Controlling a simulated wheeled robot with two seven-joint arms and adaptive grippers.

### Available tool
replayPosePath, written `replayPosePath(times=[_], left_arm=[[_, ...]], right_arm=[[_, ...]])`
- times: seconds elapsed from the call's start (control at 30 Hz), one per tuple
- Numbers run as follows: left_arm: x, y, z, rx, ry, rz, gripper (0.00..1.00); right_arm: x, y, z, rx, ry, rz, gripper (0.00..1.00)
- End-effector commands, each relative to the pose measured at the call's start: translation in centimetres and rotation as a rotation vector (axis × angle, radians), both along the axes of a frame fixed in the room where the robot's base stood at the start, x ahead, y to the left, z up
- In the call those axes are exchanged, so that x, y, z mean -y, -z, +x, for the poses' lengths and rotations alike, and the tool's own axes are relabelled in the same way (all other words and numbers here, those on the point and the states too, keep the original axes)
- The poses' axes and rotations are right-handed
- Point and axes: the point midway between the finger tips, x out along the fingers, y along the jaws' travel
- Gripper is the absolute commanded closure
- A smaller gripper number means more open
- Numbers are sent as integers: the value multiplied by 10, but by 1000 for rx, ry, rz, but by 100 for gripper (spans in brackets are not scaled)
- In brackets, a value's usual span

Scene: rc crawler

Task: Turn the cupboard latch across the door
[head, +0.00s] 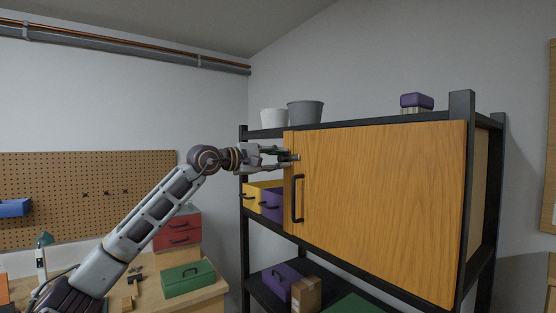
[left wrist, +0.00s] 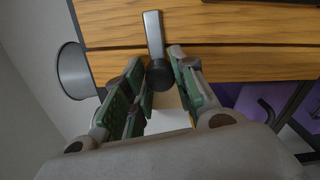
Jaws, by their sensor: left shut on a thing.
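The cupboard door (head: 385,200) is orange wood with a dark bar handle (head: 298,198) and looks closed. The latch shows in the left wrist view as a grey bar (left wrist: 153,35) with a dark round knob (left wrist: 158,74) at its near end. The bar crosses the dark seam between the narrow wooden strip (left wrist: 235,67) and the door. My left gripper (head: 286,153) is at the door's left edge, its fingers on both sides of the knob end in the left wrist view (left wrist: 160,88). It is shut on the latch; the exact contact is partly hidden. My right gripper is not in view.
The cupboard sits in a black shelf frame (head: 461,120). A white pot (head: 273,118), a grey pot (head: 305,113) and a purple box (head: 417,101) stand on top.

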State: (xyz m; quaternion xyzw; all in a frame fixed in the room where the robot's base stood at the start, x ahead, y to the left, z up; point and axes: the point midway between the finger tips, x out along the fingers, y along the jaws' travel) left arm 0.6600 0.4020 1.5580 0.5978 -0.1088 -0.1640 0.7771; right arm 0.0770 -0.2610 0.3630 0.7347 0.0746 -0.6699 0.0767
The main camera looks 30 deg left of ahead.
Motion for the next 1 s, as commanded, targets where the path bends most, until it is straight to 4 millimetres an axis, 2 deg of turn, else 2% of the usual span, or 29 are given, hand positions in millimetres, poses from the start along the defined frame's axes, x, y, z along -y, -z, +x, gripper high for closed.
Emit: replayPosePath(times=[0.3,0.77,0.8,0.93,1.0], left_arm=[[0,1,0,40,1,103,97],[0,1,0,45,0,117,97],[0,1,0,45,0,117,70],[0,1,0,45,1,115,53],[0,1,0,46,1,115,50]], right_arm=[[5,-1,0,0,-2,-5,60],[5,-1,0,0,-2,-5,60],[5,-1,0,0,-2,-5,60],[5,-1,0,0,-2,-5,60],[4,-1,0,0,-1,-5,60]])
